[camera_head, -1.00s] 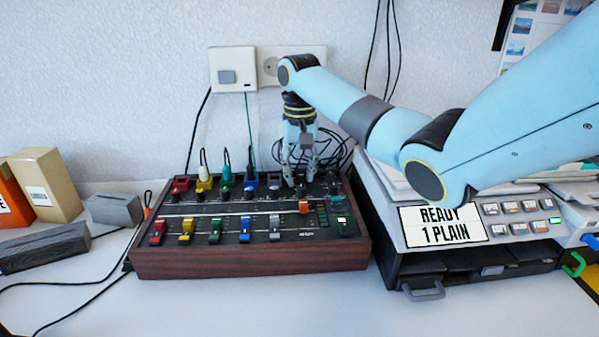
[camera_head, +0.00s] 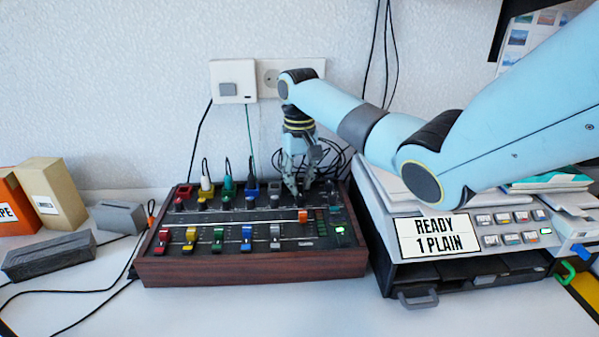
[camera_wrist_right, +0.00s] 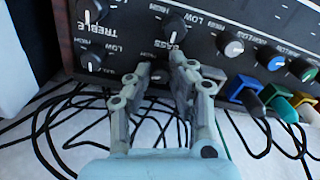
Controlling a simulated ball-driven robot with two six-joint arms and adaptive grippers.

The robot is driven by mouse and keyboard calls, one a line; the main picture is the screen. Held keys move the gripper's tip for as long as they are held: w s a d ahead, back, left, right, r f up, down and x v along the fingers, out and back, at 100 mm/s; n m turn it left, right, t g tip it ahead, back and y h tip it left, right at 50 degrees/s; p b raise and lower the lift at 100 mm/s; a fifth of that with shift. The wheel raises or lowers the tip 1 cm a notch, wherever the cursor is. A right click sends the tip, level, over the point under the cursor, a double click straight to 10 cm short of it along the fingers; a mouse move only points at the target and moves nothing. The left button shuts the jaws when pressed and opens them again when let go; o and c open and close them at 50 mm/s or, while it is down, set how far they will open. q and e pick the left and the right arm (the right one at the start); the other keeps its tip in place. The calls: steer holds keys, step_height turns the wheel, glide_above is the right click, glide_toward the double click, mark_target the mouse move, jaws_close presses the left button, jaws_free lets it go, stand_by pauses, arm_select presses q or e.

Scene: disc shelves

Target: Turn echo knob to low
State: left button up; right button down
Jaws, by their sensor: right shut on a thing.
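The mixer (camera_head: 250,268) is a dark panel in a brown wooden case, with knobs along its back and coloured sliders in front. My right gripper (camera_head: 296,193) points down at its back right. In the right wrist view, my gripper's fingertips (camera_wrist_right: 163,68) are shut around a dark knob at the panel's back edge. The fingers hide most of that knob, and I cannot read its label or pointer. The bass knob (camera_wrist_right: 173,24) and treble knob (camera_wrist_right: 90,12) are close by. No readable echo label shows. My left gripper is not in view.
A copier with a "READY 1 PLAIN" sign (camera_head: 438,236) stands right of the mixer. Coloured plugs (camera_wrist_right: 246,94) and loose black cables (camera_wrist_right: 68,130) lie behind the panel. Boxes (camera_head: 55,193) and a grey block (camera_head: 48,254) stand at left.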

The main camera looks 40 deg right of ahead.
steer(key=shift+r+n+p, duration=0.2)
steer(key=shift+n+p, duration=0.75)
steer(key=shift+n, duration=0.05)
steer(key=shift+w+f+n+p, duration=0.1)
steer(key=shift+f+n+p, duration=0.05)
steer(key=shift+n+p, duration=0.55)
steer(key=c, duration=1.5)
jaws_free()
